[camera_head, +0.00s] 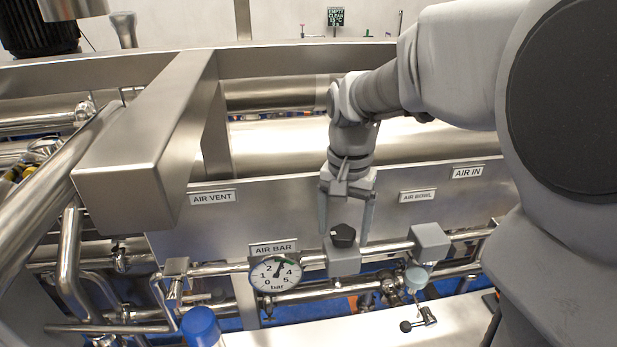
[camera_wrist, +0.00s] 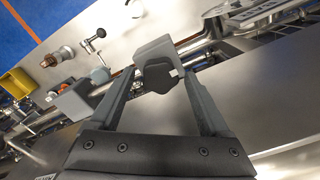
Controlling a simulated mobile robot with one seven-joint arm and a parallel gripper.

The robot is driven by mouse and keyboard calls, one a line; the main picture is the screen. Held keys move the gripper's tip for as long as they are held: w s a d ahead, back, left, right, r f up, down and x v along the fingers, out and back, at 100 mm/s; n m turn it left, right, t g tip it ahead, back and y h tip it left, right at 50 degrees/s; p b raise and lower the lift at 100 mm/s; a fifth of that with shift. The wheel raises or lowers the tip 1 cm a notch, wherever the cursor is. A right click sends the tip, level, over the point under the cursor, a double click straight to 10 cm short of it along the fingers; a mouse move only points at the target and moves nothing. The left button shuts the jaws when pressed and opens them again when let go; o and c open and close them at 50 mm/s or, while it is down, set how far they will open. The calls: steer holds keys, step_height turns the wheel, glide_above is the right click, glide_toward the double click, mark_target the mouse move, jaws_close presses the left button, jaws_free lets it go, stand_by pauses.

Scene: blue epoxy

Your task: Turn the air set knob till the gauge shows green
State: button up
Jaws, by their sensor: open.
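The air set knob (camera_head: 343,235) is black and sits on top of a grey block (camera_head: 343,263) on the steel pipe. My gripper (camera_head: 342,238) points down over it and is open, one finger on each side of the knob. In the wrist view the dark knob (camera_wrist: 157,78) lies between the two fingertips, with gaps that look narrow; I cannot tell whether either finger touches it. The round white gauge (camera_head: 276,274) is left of the knob, under the AIR BAR label. Its dark needle points up and slightly right, between 2 and 4. A thin green edge shows at its rim.
A second grey block (camera_head: 430,243) stands on the pipe to the right, with a pale round fitting (camera_head: 416,278) below it. A steel panel (camera_head: 290,208) rises behind the knob. A blue cap (camera_head: 200,326) stands at front left.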

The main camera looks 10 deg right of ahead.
mark_target(343, 232)
step_height(343, 232, up, 6)
steer(key=p, duration=0.5)
steer(key=shift+r, duration=0.1)
step_height(343, 232, up, 17)
steer(key=s+f+n+t+b, duration=0.3)
steer(key=s+f+n+t, duration=0.2)
steer(key=s+f, duration=0.9)
step_height(343, 232, down, 2)
steer(key=shift+f+n+t, duration=0.1)
steer(key=shift+n+t, duration=0.2)
steer(key=shift+n, duration=0.3)
steer(key=shift+w, duration=0.1)
stand_by(2.0)
